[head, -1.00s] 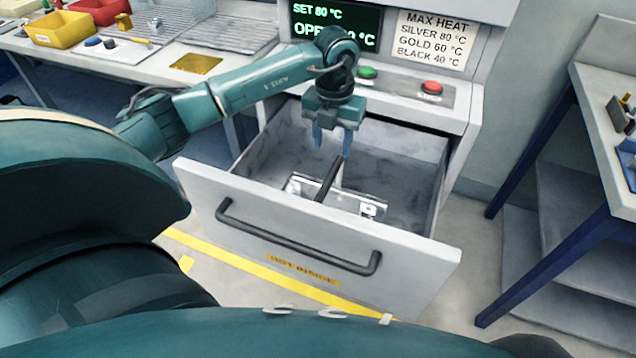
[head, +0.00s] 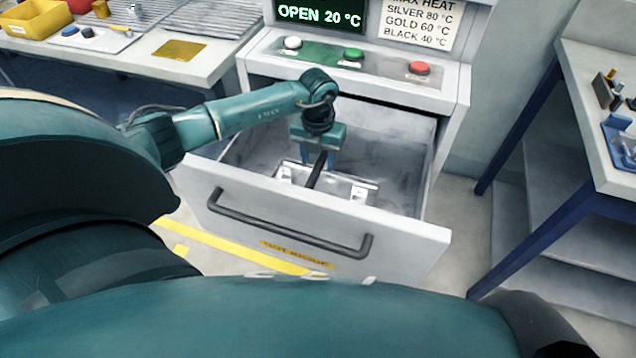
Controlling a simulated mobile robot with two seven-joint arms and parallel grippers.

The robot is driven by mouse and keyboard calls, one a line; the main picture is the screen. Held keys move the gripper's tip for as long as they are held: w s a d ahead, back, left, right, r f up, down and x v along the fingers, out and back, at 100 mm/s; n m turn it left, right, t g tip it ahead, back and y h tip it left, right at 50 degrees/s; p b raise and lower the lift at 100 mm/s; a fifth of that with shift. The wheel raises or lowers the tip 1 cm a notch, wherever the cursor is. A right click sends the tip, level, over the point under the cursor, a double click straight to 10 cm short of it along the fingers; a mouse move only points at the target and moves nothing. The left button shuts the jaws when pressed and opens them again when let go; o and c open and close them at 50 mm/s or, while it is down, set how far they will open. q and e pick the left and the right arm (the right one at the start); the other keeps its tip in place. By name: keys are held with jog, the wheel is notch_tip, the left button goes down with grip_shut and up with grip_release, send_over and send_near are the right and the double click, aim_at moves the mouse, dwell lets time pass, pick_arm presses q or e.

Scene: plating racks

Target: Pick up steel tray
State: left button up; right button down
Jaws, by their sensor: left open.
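The steel tray (head: 360,189) lies low inside the open drawer. It is a shiny silver plate with small raised clips and a black bar handle (head: 317,172) standing up over its middle. My left gripper (head: 319,163) points down into the drawer, right at the handle's upper end. Its jaws are open, with the bar appearing between or just in front of the fingers; I cannot tell whether they touch it. The gripper and handle hide part of the tray. My right gripper is not in view.
The drawer front (head: 310,215) with its dark pull stands between me and the tray. Above are the display (head: 320,15) and the red button (head: 419,68). A bench with a gold plate (head: 179,50) is at left; another bench (head: 590,130) stands at right.

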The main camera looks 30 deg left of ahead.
pick_arm(q)
notch_tip(320, 180, down, 2)
jog(key=shift+f, duration=0.1)
grip_shut()
dwell(0.5)
jog(key=shift+w+r, duration=0.1)
jog(key=shift+r, duration=0.1)
dwell(0.8)
